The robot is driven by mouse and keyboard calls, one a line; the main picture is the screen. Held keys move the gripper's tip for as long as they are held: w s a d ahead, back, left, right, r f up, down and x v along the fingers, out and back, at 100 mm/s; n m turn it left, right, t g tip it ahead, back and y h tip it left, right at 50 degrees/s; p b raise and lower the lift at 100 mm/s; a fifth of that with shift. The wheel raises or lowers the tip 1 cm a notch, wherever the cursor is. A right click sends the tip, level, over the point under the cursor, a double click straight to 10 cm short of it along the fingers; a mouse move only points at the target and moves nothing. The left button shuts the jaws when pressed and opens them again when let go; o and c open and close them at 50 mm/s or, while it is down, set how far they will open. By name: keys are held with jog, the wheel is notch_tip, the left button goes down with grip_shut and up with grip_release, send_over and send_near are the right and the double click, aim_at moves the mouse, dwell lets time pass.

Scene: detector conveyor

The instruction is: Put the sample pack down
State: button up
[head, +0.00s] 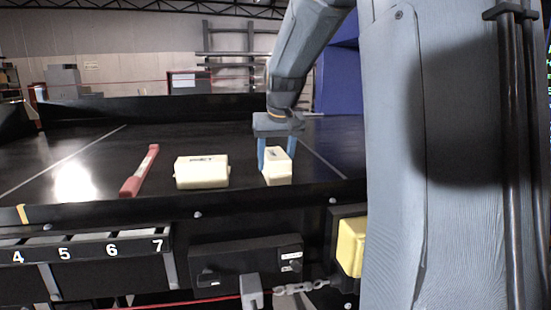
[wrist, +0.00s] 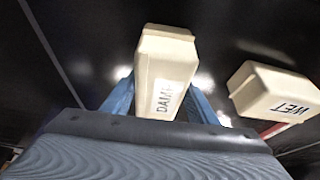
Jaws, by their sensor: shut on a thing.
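A cream sample pack (head: 277,167) is between the two blue fingers of my gripper (head: 276,152), near the front of the black belt. In the wrist view this pack (wrist: 166,68) bears a label that reads "DAM", with its end partly hidden. My gripper is shut on it. The pack is at or just above the belt; I cannot tell whether it touches. A second cream pack (head: 201,173) lies on the belt to the left, apart from the held one. In the wrist view this second pack (wrist: 272,93) is marked "WET".
A red bar (head: 140,170) lies on the belt farther left. The black belt (head: 215,136) is clear behind the packs. A front rail has numbered slots (head: 88,250) showing 4 to 7. A yellow box (head: 351,247) is at the lower right.

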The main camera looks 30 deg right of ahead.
jog(key=shift+f, duration=0.1)
jog(key=o, duration=1.6)
jog(key=shift+c, duration=0.2)
jog(key=b+v, duration=0.2)
jog(key=v, duration=1)
jog(key=shift+b, duration=0.35)
